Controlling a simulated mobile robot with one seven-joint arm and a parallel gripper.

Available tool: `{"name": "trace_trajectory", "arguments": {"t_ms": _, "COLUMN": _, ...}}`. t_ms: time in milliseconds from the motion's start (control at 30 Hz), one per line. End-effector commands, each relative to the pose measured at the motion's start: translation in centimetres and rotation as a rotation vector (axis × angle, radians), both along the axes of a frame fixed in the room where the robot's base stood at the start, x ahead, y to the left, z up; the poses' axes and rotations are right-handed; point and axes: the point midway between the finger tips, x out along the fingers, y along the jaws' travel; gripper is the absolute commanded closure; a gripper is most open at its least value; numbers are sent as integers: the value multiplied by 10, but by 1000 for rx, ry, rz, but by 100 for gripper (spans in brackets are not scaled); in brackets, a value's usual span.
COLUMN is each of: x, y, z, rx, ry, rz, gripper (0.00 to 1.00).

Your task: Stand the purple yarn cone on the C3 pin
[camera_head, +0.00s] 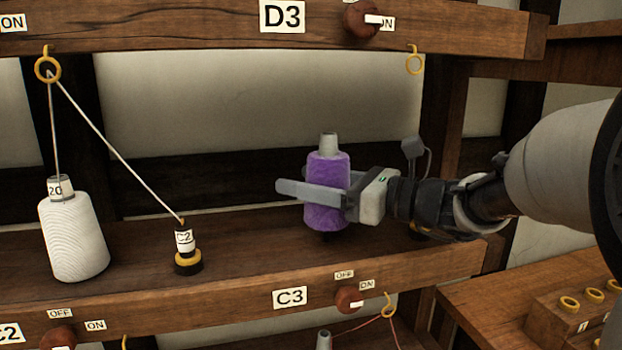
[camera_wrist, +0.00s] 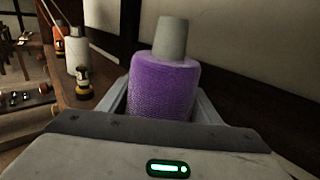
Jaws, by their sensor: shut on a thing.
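The purple yarn cone (camera_head: 327,205) stands upright, its grey tip (camera_head: 328,143) pointing up. My gripper (camera_head: 318,195) is shut around its middle, reaching in from the right. In the wrist view the purple cone (camera_wrist: 163,88) sits between the fingers. It is above the shelf marked by the C3 label (camera_head: 290,297). A small dark piece shows just under the cone's base. I cannot tell whether the cone touches it. The C3 pin itself is hidden or not clearly seen.
A white cone (camera_head: 73,238) stands at left, with thread through a yellow ring (camera_head: 47,69) to the small C2 holder (camera_head: 187,250). A rail labelled D3 (camera_head: 282,16) runs above. The shelf between the C2 holder and the purple cone is clear.

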Motion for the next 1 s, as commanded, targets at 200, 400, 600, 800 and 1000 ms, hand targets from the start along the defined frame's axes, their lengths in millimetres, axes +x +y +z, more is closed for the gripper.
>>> {"name": "trace_trajectory", "arguments": {"t_ms": 200, "x": 0, "y": 0, "z": -23, "rx": 1, "ry": 0, "rz": 0, "gripper": 69}}
{"name": "trace_trajectory", "arguments": {"t_ms": 400, "x": 0, "y": 0, "z": -25, "rx": 1, "ry": 0, "rz": 0, "gripper": 69}}
{"name": "trace_trajectory", "arguments": {"t_ms": 600, "x": 0, "y": 0, "z": -25, "rx": 1, "ry": 0, "rz": 0, "gripper": 69}}
{"name": "trace_trajectory", "arguments": {"t_ms": 800, "x": 0, "y": 0, "z": -25, "rx": 1, "ry": 0, "rz": 0, "gripper": 69}}
{"name": "trace_trajectory", "arguments": {"t_ms": 1000, "x": 0, "y": 0, "z": -24, "rx": 1, "ry": 0, "rz": 0, "gripper": 69}}
